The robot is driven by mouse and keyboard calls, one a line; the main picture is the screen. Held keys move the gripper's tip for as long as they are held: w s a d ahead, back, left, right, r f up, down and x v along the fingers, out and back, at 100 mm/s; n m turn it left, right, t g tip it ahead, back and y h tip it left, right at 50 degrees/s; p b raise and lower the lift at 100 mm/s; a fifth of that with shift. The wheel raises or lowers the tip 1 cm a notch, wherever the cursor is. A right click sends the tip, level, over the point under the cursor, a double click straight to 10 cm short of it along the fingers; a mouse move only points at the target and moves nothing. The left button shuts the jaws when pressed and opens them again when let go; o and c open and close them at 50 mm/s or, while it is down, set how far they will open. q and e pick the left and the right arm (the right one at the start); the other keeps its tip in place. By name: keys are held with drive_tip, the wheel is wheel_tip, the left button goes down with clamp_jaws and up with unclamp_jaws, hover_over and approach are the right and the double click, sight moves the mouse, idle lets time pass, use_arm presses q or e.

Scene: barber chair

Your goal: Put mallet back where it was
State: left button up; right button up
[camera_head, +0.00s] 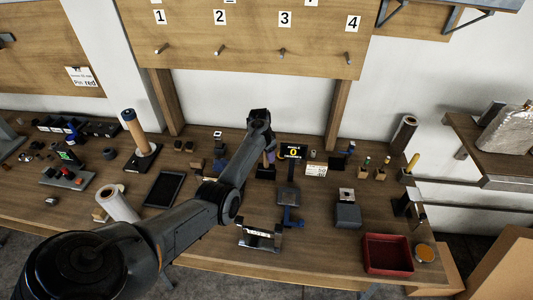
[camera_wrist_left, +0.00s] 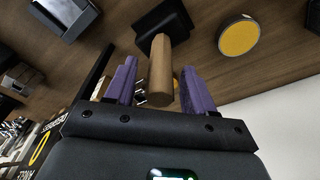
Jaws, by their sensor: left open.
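The mallet has a tan wooden handle (camera_wrist_left: 160,75) and a dark head (camera_wrist_left: 165,22). In the left wrist view it stands head down on the wooden table, with its handle pointing towards the camera. My left gripper (camera_wrist_left: 158,85) is open, with one purple finger on each side of the handle. Gaps show between the handle and both fingers. In the head view my left gripper (camera_head: 268,157) is low over the middle of the table, and my arm hides much of the mallet. My right gripper is not in view.
A scale-like stand with a yellow 0 display (camera_head: 293,152) is close to the right of my gripper. A dark tablet (camera_head: 164,189) lies to the left. A red tray (camera_head: 387,254) sits at the front right. Numbered pegs line the back board (camera_head: 250,40).

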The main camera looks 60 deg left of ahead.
use_arm(q)
drive_tip(key=shift+f+b, duration=0.3)
drive_tip(key=shift+b, duration=0.5)
drive_tip(key=r, duration=0.3)
drive_tip(key=s+r+p, duration=0.1)
drive_tip(key=r, duration=0.3)
drive_tip(key=r+p, duration=0.1)
drive_tip(key=r, duration=0.3)
drive_tip(key=shift+s+d, duration=0.2)
drive_tip(key=shift+d, duration=0.1)
drive_tip(key=shift+r, duration=0.1)
